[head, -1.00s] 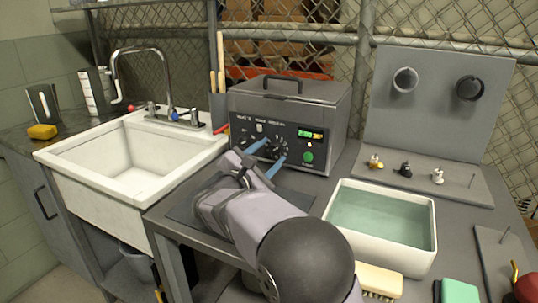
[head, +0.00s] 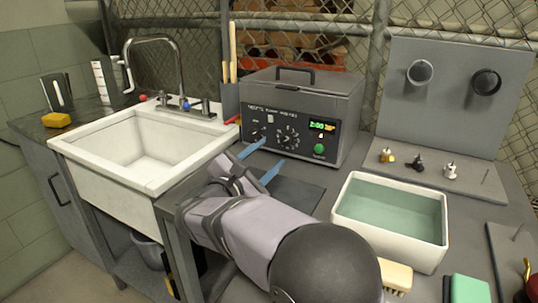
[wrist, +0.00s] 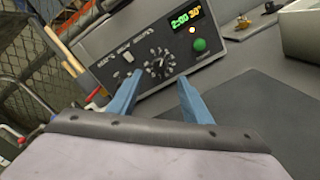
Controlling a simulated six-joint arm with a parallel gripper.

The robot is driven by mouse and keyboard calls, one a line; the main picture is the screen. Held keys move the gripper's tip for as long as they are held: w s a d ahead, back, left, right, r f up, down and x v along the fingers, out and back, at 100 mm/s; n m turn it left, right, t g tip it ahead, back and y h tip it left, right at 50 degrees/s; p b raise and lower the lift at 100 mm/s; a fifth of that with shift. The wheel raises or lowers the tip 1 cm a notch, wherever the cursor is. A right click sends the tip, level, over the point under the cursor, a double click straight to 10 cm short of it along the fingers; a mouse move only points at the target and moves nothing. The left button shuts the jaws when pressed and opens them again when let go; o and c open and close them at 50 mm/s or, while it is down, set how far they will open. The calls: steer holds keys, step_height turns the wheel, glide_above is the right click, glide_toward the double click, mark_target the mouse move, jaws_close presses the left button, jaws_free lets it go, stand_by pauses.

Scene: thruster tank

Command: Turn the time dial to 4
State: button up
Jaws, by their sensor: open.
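The grey ultrasonic-cleaner-like box (head: 300,90) stands at the back of the bench, its dark front panel facing me. A round dial with markings around it (head: 287,137) sits mid-panel; it also shows in the wrist view (wrist: 160,64). A smaller knob (head: 259,134) is to its left. The lit display (head: 322,126) reads 2:00 in green, with yellow digits beside it. My gripper (head: 258,162) has two blue fingers, spread apart and empty, in front of and below the dial. In the wrist view my gripper (wrist: 158,92) has the dial beyond and between its fingertips, apart from it.
A green button (head: 319,149) is right of the dial. A white sink (head: 150,160) lies left, a water-filled white basin (head: 390,245) right. A dark mat (head: 290,198) lies before the box. A pegboard stand (head: 440,110) is at the back right.

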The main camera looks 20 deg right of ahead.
mark_target(284, 141)
steer(key=r+p, duration=0.1)
steer(key=p, duration=0.1)
steer(key=r+p, duration=0.1)
steer(key=shift+w+r+p, duration=0.2)
steer(key=shift+r+p, duration=0.05)
steer(key=shift+p, duration=0.15)
steer(key=shift+w+a+r+n+p, duration=0.15)
steer(key=shift+r+n+p, duration=0.15)
steer(key=shift+p, duration=0.7)
steer(key=shift+w+n+p, duration=0.15)
steer(key=shift+n+p, duration=0.15)
steer(key=shift+p, duration=0.75)
steer(key=f+n+p, duration=0.1)
steer(key=p, duration=0.3)
steer(key=shift+w+f+g+y, duration=0.1)
steer(key=shift+f+g+y, duration=0.1)
steer(key=shift+g+y, duration=0.1)
steer(key=f+n, duration=0.1)
steer(key=n, duration=0.1)
steer(key=s+f+n, duration=0.1)
steer(key=shift+f+n, duration=0.4)
steer(key=shift+d+r+n+t+h, duration=0.2)
steer(key=shift+r+n+t+h, duration=0.2)
steer(key=shift+r+n, duration=0.15)
steer(key=shift+p+x, duration=0.55)
steer(key=shift+x, duration=3.15)
steer(key=shift+f, duration=0.1)
steer(key=shift+c, duration=0.4)
